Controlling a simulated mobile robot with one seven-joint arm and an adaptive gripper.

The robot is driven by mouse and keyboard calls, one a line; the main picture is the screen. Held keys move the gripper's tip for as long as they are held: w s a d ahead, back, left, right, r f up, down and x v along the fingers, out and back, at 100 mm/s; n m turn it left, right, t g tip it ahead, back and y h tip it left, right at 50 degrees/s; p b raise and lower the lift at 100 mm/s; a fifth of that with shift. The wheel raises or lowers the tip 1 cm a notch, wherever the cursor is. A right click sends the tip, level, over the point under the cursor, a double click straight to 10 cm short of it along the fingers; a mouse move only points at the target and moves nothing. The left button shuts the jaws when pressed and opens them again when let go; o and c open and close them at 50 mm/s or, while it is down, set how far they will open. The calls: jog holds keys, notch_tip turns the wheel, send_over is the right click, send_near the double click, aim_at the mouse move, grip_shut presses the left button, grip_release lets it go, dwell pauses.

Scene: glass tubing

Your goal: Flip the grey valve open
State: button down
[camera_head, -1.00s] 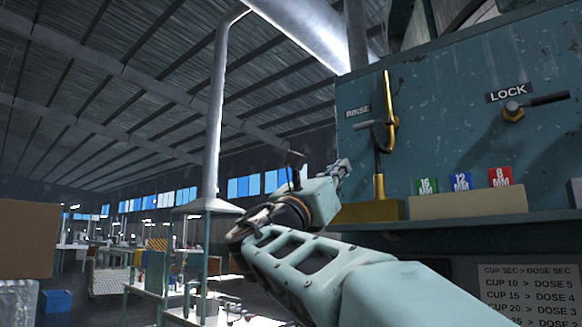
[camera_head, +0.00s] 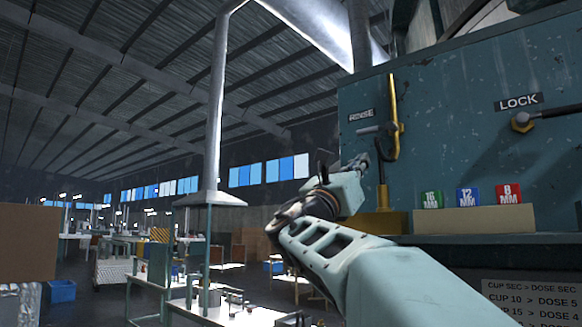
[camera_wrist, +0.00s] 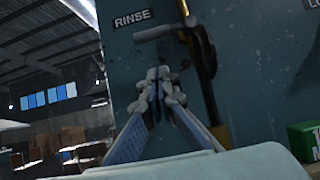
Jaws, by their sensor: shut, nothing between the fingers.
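The grey valve lever (camera_head: 369,130) sticks out to the left from the brass pipe (camera_head: 393,112), just under the RINSE label (camera_head: 361,115). It lies about level. In the wrist view the grey lever (camera_wrist: 157,33) is above my gripper, with the brass pipe (camera_wrist: 203,50) to its right. My gripper (camera_head: 360,161) is shut and empty, a little below the lever. Its closed fingertips (camera_wrist: 158,74) show in the wrist view, pointing at the teal panel, apart from the lever in the picture. The depth between them is hard to judge.
A LOCK lever (camera_head: 522,122) is on the right of the teal panel (camera_head: 450,140). Green (camera_head: 431,200), blue (camera_head: 467,197) and red (camera_head: 508,194) size blocks stand on a beige block (camera_head: 474,219) on the ledge. Open hall lies to the left.

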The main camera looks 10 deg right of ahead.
aim_at(376, 131)
jog(key=r+p, duration=0.1)
jog(key=w+d+r+p, duration=0.1)
jog(key=r+p, duration=0.1)
jog(key=d+r+p, duration=0.1)
jog(key=r, duration=0.1)
jog(key=shift+w+r, duration=0.1)
jog(key=shift+w, duration=0.2)
jog(key=shift+r+m+g, duration=0.1)
jog(key=shift+m+g, duration=0.2)
jog(key=shift+m, duration=0.1)
jog(key=shift+w+a+r+m+h, duration=0.1)
jog(key=shift+m+h, duration=0.3)
jog(key=shift+r+g, duration=0.1)
jog(key=shift+g, duration=0.3)
